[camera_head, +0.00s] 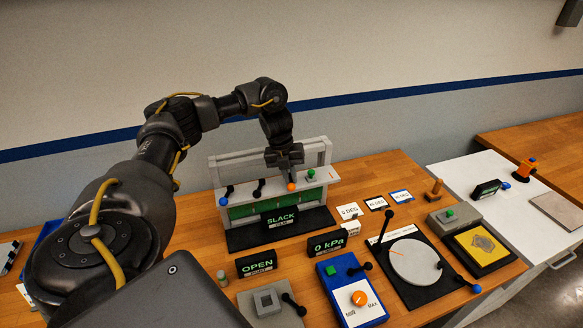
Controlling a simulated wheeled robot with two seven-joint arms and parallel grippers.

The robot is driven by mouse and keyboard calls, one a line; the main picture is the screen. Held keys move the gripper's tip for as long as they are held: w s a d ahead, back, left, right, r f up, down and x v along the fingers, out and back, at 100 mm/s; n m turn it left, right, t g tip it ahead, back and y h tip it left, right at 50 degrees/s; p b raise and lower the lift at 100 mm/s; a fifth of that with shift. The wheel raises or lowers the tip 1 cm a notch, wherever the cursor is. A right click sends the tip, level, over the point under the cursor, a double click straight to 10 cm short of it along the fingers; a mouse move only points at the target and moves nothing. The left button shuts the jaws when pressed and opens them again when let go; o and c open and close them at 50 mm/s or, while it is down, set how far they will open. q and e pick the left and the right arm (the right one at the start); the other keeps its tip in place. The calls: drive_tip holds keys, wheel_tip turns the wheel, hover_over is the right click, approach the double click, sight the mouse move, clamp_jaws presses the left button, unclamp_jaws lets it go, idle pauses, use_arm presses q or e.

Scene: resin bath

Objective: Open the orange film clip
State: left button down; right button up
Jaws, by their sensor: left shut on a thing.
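The film frame (318,166) is a grey stand on a black base at the back of the wooden table. A row of small clips sits along its front ledge, among them one with an orange knob, the orange film clip (291,187). My left gripper (288,176) reaches down from above, with its fingers closed at the orange clip and hiding its upper part. Black clip levers (258,188) stand to its left, and a green button block (311,175) to its right. A sign reading SLACK (281,220) stands in front. My right gripper is not in view.
In front stand an OPEN sign (256,263), a 0 kPa sign (328,243), a blue control box (334,296) with an orange dial and a round white plate (414,262). Several small angle cards lie right of the frame. A white bench (460,160) adjoins at right.

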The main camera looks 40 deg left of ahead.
use_arm(q)
drive_tip(key=shift+a+r, duration=0.1)
drive_tip(key=shift+r, duration=0.05)
idle(0.4)
drive_tip(key=c, duration=1.8)
unclamp_jaws()
drive_tip(key=shift+o, duration=0.2)
drive_tip(key=shift+r, duration=0.1)
wheel_tip(320, 180, up, 10)
drive_tip(key=s+a, duration=0.1)
drive_tip(key=shift+s+a+r, duration=0.2)
drive_tip(key=shift+s+a, duration=0.05)
drive_tip(key=shift+a, duration=0.05)
drive_tip(key=shift+o, duration=0.2)
